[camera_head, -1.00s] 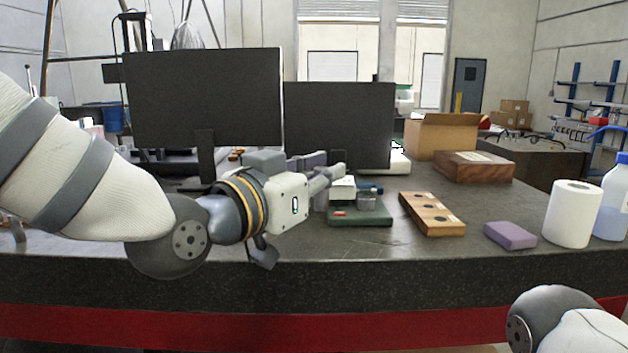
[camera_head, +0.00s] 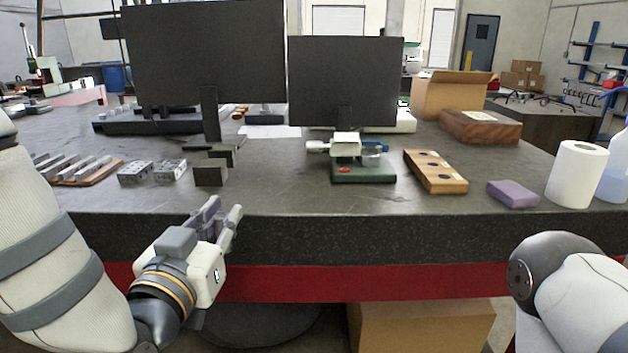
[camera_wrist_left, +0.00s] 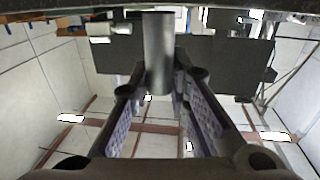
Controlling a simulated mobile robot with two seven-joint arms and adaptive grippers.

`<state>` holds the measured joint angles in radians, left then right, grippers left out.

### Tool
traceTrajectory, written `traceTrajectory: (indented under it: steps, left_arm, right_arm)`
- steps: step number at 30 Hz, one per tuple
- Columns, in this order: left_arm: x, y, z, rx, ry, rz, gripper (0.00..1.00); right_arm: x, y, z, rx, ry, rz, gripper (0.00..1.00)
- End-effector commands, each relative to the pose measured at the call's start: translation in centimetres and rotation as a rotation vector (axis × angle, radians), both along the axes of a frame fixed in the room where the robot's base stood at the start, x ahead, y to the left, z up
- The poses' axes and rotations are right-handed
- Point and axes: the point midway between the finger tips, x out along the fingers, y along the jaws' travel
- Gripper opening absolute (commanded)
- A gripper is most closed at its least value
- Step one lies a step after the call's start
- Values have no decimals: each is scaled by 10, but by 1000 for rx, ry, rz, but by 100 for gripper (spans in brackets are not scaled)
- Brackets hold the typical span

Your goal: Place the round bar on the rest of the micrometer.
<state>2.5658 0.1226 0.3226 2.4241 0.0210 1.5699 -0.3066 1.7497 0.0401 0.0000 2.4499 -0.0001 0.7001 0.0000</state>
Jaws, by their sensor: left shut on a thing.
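The round bar (camera_wrist_left: 158,55) is a plain grey metal cylinder. In the left wrist view it sits between the two fingers of my left gripper, which is shut on it. In the head view my left gripper (camera_head: 224,213) is at the lower left, in front of the table's front edge; I cannot clearly pick out the bar there. The micrometer (camera_head: 364,170) stands on the table in the middle of the head view, with a green base, a white upper part and a blue part. It is right of my left gripper and apart from it. My right gripper is out of view.
A wooden block with dark holes (camera_head: 436,172), a purple block (camera_head: 513,194) and a white roll (camera_head: 577,174) stand right of the micrometer. Two monitors (camera_head: 345,82) stand behind. Grey metal blocks (camera_head: 152,172) lie at the left. The tabletop before the micrometer is clear.

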Motion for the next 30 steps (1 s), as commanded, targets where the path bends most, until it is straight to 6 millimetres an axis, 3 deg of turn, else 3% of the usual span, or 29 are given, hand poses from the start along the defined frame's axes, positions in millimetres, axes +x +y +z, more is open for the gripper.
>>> traceTrajectory:
  steps: [3, 7, 10, 13, 24, 26, 30]
  left_arm:
    - [18, -48, 38, 0, -15, -150, 0]
    - [25, -101, 83, -1, -16, -322, 0]
    - [23, -131, 111, 1, -13, -421, 0]
    - [20, -147, 128, -1, -9, -475, 0]
    - [21, -153, 130, -2, -1, -496, 0]
    - [32, -151, 123, -4, 2, -494, 0]
    - [76, -144, 96, -8, 12, -491, 0]
  right_arm:
    - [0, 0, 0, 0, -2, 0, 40]
    - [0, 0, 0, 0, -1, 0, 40]
    - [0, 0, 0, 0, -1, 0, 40]
    - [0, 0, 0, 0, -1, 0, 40]
    - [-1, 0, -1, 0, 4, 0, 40]
    - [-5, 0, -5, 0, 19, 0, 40]
    - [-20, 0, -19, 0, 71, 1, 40]
